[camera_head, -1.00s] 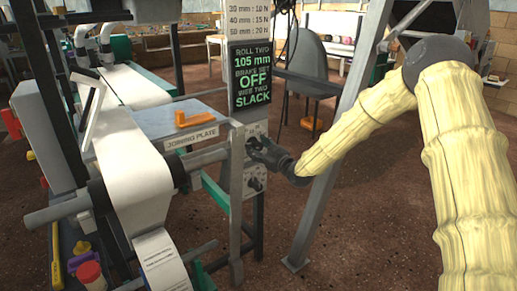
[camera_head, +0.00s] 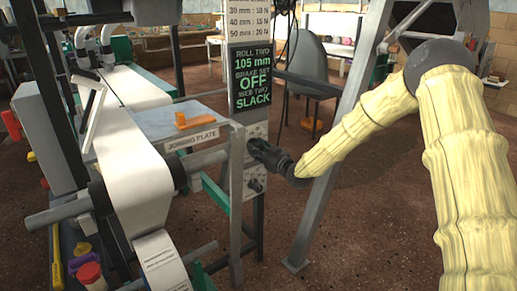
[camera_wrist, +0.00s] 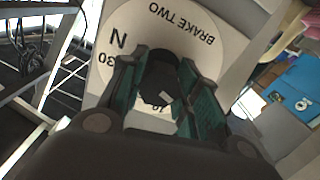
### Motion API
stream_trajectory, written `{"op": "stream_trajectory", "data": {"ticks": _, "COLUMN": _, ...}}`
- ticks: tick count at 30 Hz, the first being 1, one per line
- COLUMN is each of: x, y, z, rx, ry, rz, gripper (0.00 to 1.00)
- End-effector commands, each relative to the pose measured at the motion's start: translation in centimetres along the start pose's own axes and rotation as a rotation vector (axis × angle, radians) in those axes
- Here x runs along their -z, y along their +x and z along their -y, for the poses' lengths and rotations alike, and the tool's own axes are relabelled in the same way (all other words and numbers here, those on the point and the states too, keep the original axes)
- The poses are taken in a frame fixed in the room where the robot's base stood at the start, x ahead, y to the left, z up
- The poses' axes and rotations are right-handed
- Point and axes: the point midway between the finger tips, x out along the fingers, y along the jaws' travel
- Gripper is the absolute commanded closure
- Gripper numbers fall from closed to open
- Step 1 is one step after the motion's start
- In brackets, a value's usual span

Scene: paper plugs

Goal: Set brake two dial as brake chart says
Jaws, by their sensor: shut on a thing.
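The brake two dial shows in the wrist view as a white disc (camera_wrist: 190,28) lettered "BRAKE TWO", with "30" and "N" at the left. Its black knob (camera_wrist: 158,78) sits between the green-padded fingers of my gripper (camera_wrist: 162,68), which is shut on it. The lower part of the scale is mostly hidden.
A dark display (camera_head: 252,78) reads roll two 105 mm, brake set off, web two slack. A second dial (camera_head: 255,180) is below my gripper. The joining plate (camera_head: 168,122) bears an orange object (camera_head: 195,120). A slanted grey leg (camera_head: 318,215) stands right of the post.

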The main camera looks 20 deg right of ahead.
Motion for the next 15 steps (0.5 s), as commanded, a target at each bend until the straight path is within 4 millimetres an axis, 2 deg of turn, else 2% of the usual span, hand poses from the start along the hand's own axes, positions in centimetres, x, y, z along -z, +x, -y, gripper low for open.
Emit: {"op": "stream_trajectory", "data": {"ticks": 15, "x": 0.07, "y": -0.04, "z": -0.19, "rx": -0.003, "ry": 0.432, "rz": -0.001, "gripper": 0.92}}
